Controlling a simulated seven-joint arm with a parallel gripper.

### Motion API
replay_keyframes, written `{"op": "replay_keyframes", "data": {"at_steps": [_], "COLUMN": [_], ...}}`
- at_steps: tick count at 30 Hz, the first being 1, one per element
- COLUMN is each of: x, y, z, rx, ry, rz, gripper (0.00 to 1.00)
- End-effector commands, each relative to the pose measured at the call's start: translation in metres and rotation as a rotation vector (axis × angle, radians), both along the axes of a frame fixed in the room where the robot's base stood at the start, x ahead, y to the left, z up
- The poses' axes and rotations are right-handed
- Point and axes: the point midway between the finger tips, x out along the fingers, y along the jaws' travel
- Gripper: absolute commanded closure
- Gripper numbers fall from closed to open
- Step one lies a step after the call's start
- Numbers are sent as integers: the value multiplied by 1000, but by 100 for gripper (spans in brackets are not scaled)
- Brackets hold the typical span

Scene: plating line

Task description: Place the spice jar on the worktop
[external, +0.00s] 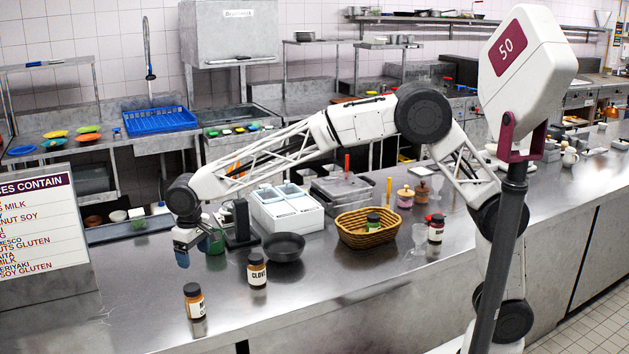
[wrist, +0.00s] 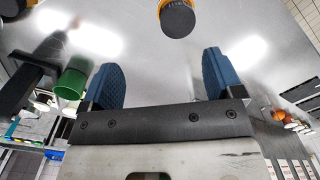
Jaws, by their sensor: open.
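Several dark-lidded spice jars are in view. One jar (external: 194,302) stands upright on the steel worktop (external: 330,300) near its front edge, and a second labelled jar (external: 257,271) stands behind it to the right. Another jar (external: 373,222) is inside the wicker basket (external: 366,239), and one more (external: 435,229) stands right of the basket. My gripper (external: 183,254) is above the worktop, behind and left of the front jar. In the wrist view its blue fingers are apart with nothing between them (wrist: 160,62). A jar's dark lid (wrist: 177,19) shows beyond the fingertips.
A green cup (external: 216,241) and a black stand (external: 241,224) are close beside my gripper. An allergen sign (external: 40,225) stands at left. The front middle of the worktop is clear.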

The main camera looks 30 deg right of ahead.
Motion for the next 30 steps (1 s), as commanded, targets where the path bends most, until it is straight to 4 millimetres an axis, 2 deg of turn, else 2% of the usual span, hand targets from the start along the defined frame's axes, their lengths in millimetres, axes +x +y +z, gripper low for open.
{"op": "replay_keyframes", "data": {"at_steps": [5,9,15,23,30], "x": [28,52,75,87,80], "y": [-52,-110,-199,-313,-414], "z": [20,40,67,91,101], "rx": [11,23,40,57,65], "ry": [-8,-17,-34,-58,-78], "rz": [-41,-84,-148,-230,-307], "gripper": [14,14,14,14,14]}}
